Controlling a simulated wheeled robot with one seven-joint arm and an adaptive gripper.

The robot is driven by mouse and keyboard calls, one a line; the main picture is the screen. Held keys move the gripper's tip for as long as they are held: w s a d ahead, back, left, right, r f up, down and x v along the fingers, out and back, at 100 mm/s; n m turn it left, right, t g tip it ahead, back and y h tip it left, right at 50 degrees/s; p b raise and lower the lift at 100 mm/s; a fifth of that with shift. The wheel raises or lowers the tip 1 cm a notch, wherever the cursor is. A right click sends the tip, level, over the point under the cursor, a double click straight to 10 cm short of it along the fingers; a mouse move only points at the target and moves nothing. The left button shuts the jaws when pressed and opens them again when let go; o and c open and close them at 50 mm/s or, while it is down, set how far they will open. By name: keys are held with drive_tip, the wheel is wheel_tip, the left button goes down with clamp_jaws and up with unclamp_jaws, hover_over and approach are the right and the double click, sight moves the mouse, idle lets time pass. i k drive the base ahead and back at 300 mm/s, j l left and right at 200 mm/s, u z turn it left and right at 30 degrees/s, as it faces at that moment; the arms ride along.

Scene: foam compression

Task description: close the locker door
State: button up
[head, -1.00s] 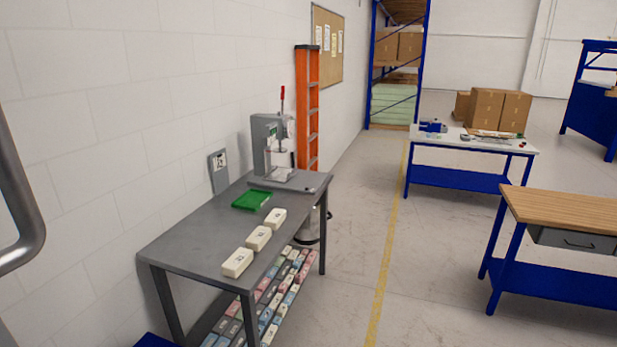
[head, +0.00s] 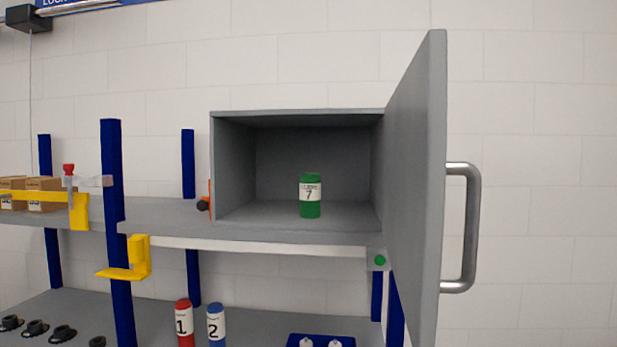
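The grey locker (head: 297,112) sits on a shelf in the head view, its front open toward me. Its door (head: 417,190) is hinged on the right side and stands wide open, swung out toward the camera. A metal bar handle (head: 473,228) is on the door's right-hand face. A green bottle labelled 7 (head: 310,197) stands upright inside the locker. A green round light or button (head: 380,260) is on a small plate below the locker's right corner. My gripper is not in view.
The grey shelf (head: 165,215) has blue posts (head: 113,230) and yellow brackets (head: 137,260). Cardboard boxes (head: 42,190) are at left. Below stand a red bottle 1 (head: 184,322), a blue bottle 2 (head: 216,324) and a blue tray (head: 305,340). Right of the handle is only wall.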

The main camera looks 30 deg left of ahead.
sight(416, 167)
drive_tip(key=i+l+u, duration=0.1)
drive_tip(key=u, duration=0.35)
drive_tip(key=i+l+u, duration=0.2)
drive_tip(key=u, duration=0.25)
drive_tip(key=i+l+u, duration=0.1)
drive_tip(key=u, duration=0.3)
drive_tip(key=i+l+u, duration=0.1)
drive_tip(key=l+u, duration=0.35)
drive_tip(key=j, duration=0.1)
